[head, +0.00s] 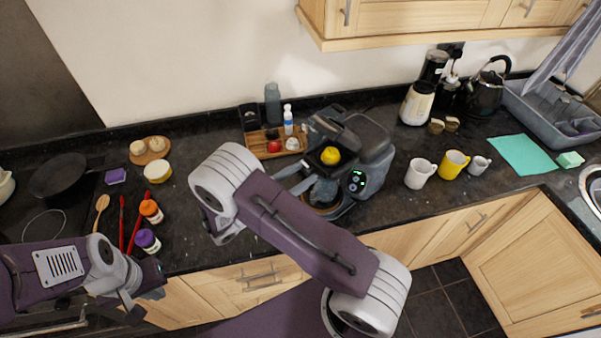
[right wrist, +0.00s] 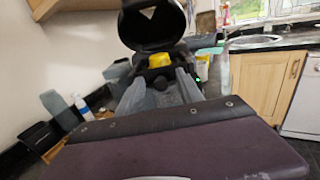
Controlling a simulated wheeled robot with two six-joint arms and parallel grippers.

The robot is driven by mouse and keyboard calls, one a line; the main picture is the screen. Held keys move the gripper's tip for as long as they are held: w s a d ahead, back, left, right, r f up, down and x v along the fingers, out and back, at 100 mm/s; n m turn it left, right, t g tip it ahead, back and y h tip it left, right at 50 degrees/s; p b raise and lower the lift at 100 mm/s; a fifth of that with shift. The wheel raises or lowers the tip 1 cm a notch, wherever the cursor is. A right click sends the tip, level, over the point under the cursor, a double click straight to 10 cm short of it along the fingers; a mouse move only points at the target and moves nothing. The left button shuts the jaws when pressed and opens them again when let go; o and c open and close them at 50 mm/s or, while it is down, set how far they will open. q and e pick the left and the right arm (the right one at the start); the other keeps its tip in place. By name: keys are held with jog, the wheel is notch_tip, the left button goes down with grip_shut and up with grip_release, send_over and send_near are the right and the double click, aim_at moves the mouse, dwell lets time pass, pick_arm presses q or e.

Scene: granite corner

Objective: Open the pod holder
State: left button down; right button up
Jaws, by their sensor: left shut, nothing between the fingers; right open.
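The grey and black coffee machine (head: 372,150) stands on the dark counter, with a lit green display on its front. Its pod holder lid (right wrist: 150,25) looks raised in the right wrist view, a dark hood above the opening. A yellow rounded thing (head: 330,156) sits at the holder and also shows under the hood in the right wrist view (right wrist: 158,60). My right gripper (right wrist: 158,88) is open just in front of the holder, fingers on either side below the yellow thing; contact cannot be told. My left gripper (head: 138,300) is shut and empty at the counter's front edge.
A wooden tray (head: 262,137) with bottles and fruit stands left of the machine. A white mug (head: 419,173), yellow mug (head: 453,164) and small cup (head: 479,165) stand to its right. Jars (head: 151,211) and red utensils lie near my left arm. Wall cupboards (head: 430,16) overhang at upper right.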

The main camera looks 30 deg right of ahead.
grip_shut()
dwell(1.4)
